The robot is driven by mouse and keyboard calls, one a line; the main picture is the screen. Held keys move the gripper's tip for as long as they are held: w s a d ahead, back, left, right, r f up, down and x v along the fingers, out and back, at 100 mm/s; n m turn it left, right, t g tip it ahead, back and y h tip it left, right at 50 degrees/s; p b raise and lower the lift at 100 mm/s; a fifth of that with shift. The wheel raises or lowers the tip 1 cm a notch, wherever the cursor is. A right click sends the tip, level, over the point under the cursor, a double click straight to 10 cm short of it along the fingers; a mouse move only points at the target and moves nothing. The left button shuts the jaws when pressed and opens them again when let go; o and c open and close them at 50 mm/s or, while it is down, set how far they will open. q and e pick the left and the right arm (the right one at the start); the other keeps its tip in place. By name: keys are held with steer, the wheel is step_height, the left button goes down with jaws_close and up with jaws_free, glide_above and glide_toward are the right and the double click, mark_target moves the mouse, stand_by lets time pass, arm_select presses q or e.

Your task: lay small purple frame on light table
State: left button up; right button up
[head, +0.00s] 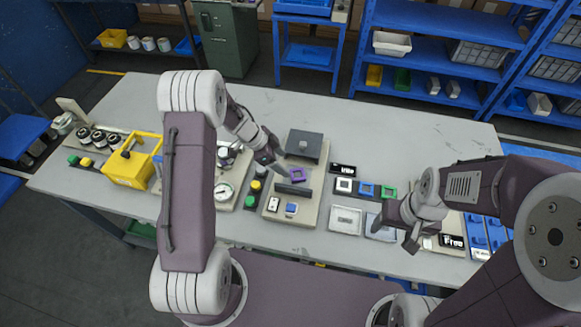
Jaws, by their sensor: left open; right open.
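The small purple frame (299,175) lies on or just above a beige station board, between a dark block and a dark bar. My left gripper (281,171) is open, with its fingertips close to the left side of the purple frame; I cannot tell whether they touch it. The light table (410,130) is the large pale grey worktop under everything. My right gripper (398,238) is open and empty, over the grey trays at the front right.
White (344,185), blue (366,189) and green (389,191) square pieces stand in a row behind two grey trays (345,220). A yellow box (130,170) and a round gauge (225,191) are at left. The back of the table is clear.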

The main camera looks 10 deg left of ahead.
arm_select(q)
steer(key=w+a+r+n+t+y, duration=0.1)
steer(key=a+r+n+t+y, duration=0.1)
steer(key=a+r+n+t, duration=0.3)
steer(key=w+r+n+y, duration=0.1)
steer(key=r+n+y, duration=0.15)
steer(key=r, duration=0.35)
steer(key=s+d+f+n+g, duration=0.1)
steer(key=s+n+g, duration=0.2)
steer(key=s, duration=0.8)
steer(key=s+d+f+n+g, duration=0.1)
steer(key=s+n+g, duration=0.2)
steer(key=s, duration=0.8)
steer(key=shift+s+d+y, duration=0.15)
steer(key=shift+d+y, duration=0.15)
steer(key=shift+y, duration=0.15)
steer(key=shift+f, duration=0.1)
